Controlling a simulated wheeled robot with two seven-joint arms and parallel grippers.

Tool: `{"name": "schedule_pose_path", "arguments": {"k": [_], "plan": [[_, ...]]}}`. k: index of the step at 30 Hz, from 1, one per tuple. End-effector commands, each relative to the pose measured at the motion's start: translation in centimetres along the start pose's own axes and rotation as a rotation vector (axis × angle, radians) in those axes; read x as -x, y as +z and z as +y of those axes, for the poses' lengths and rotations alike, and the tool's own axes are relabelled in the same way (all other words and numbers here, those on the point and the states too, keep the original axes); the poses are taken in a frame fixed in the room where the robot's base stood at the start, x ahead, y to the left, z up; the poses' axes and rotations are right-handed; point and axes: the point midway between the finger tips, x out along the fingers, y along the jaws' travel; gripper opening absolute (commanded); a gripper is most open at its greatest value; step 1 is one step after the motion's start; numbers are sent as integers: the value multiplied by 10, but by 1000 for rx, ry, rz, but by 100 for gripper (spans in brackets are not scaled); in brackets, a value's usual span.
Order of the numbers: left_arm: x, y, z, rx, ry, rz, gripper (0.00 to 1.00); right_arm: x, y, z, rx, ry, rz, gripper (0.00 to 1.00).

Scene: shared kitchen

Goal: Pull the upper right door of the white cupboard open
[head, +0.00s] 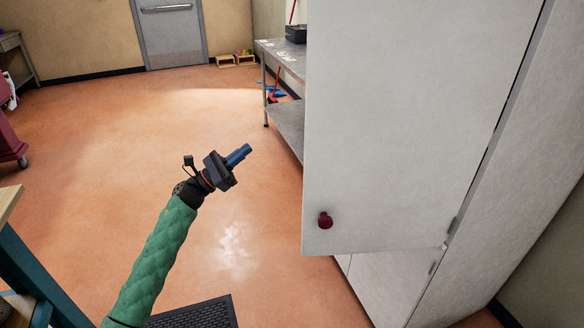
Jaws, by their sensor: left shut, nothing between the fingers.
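The upper right door (395,110) of the white cupboard (495,190) stands swung out from the body, hinged along its right edge. I see its outer face, with a dark red round knob (325,220) near the lower left corner. Its bottom edge juts out past the lower doors (393,285), and a dark gap runs along the hinge side. The cupboard's inside is hidden behind the door. My left gripper (246,149), with blue fingers, is shut and empty, left of the door and above and left of the knob, touching neither. My right gripper is out of view.
A grey metal table (285,62) stands behind the door. A black floor mat (195,313) lies at the bottom. A wood-topped table (8,203) and a dark red cart (8,135) are at the left. The orange floor (130,130) between is clear.

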Motion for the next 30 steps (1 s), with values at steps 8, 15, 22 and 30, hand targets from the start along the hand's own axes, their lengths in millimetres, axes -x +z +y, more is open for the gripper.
{"name": "schedule_pose_path", "arguments": {"k": [8, 15, 22, 30], "plan": [[-39, 67, -48, -685, -482, -58, 0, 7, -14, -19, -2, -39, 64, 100], [-42, 93, -74, -1058, -763, -127, 0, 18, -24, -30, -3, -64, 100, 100], [-45, 98, -82, -1138, -828, -148, 0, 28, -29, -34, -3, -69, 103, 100], [-69, 90, -102, -1134, -825, -149, 0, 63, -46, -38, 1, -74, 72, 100]]}}
